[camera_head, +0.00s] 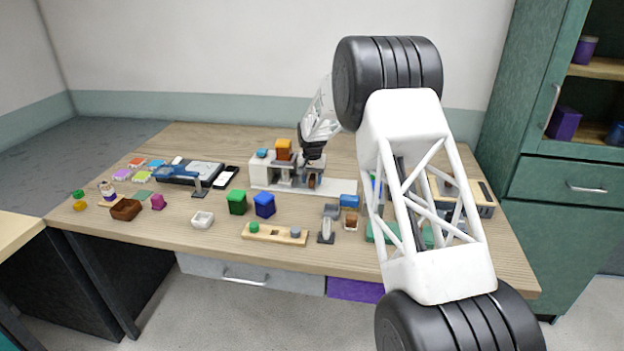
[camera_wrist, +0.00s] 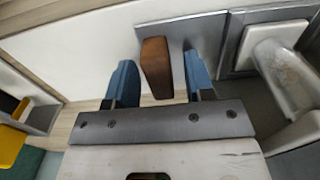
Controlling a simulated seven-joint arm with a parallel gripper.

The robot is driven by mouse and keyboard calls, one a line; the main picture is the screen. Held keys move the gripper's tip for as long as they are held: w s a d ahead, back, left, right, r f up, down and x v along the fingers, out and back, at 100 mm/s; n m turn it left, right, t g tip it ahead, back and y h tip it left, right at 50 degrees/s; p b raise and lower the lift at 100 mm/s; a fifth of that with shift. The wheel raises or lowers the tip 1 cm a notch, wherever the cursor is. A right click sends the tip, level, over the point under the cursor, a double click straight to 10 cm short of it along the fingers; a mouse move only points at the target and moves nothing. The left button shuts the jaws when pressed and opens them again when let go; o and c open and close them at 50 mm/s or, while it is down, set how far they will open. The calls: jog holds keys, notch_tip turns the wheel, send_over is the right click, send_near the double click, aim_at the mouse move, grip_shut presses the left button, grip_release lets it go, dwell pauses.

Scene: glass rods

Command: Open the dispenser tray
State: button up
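The dispenser (camera_head: 262,172) is a white and grey machine on the table in the head view, with an orange block (camera_head: 283,149) on top. In the wrist view, a brown handle (camera_wrist: 156,66) stands out from a grey front plate (camera_wrist: 190,32), which looks like the tray's front. My gripper (camera_wrist: 160,82) is open, with its two blue fingertips on either side of the handle. A gap shows between the handle and the right finger; the left finger is very near it, and contact cannot be told. In the head view my gripper (camera_head: 312,158) is at the dispenser's right part.
A white base strip (camera_head: 335,186) extends right of the dispenser. Green (camera_head: 237,202) and blue (camera_head: 264,205) blocks stand in front of it, with a wooden holder (camera_head: 275,236) nearer the table edge. A black phone (camera_head: 226,177) lies to the left. My arm hides much of the table's right side.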

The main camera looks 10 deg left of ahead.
aim_at(350, 189)
grip_shut()
jog(key=d, duration=1.4)
jog(key=shift+d, duration=0.15)
jog(key=shift+o, duration=0.3)
grip_release()
jog(key=shift+r, duration=0.15)
notch_tip(350, 189, up, 8)
jog(key=shift+f, duration=0.2)
jog(key=shift+r, duration=0.1)
